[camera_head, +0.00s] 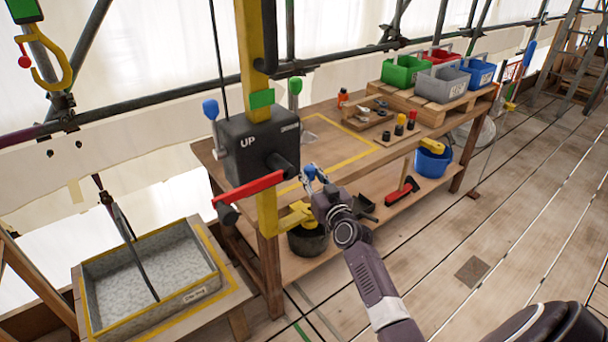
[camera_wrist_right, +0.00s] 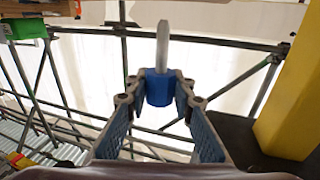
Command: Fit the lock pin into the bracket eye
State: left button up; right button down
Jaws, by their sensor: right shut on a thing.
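The lock pin has a blue head (camera_wrist_right: 160,88) and a pale grey shaft pointing up in the right wrist view. My right gripper (camera_head: 312,174) is shut on the blue head, which shows small in the head view. It is just right of the yellow post (camera_head: 267,215), below the black box (camera_head: 262,145) marked UP. A yellow bracket-like part (camera_head: 298,214) sticks out from the post just below the gripper. I cannot make out the bracket eye for certain; the pin shows no clear contact with anything but the fingers. My left gripper is not in view.
A red lever (camera_head: 248,189) crosses the post. Behind it is a wooden workbench (camera_head: 340,150) with bins on top and a blue bucket (camera_head: 433,160) on its lower shelf. A gravel tray (camera_head: 150,275) is at lower left. The plank floor at right is mostly clear.

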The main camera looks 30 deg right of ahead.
jog(key=shift+w+d+f, duration=0.1)
jog(key=shift+d, duration=0.2)
jog(key=shift+a+f, duration=0.1)
jog(key=shift+f, duration=0.05)
notch_tip(320, 180, down, 3)
jog(key=b, duration=0.3)
jog(key=shift+f, duration=0.2)
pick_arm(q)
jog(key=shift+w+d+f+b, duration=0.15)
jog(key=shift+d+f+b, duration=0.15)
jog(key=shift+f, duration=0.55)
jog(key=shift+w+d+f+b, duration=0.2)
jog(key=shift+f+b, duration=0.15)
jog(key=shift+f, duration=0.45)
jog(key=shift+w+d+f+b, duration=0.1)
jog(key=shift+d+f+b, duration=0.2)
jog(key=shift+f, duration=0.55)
pick_arm(e)
jog(key=shift+f, duration=1)
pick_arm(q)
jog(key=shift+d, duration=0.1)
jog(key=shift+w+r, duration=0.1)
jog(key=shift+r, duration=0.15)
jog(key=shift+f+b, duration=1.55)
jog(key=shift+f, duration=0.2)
pick_arm(e)
jog(key=shift+f, duration=2.1)
jog(key=shift+f, duration=0.1)
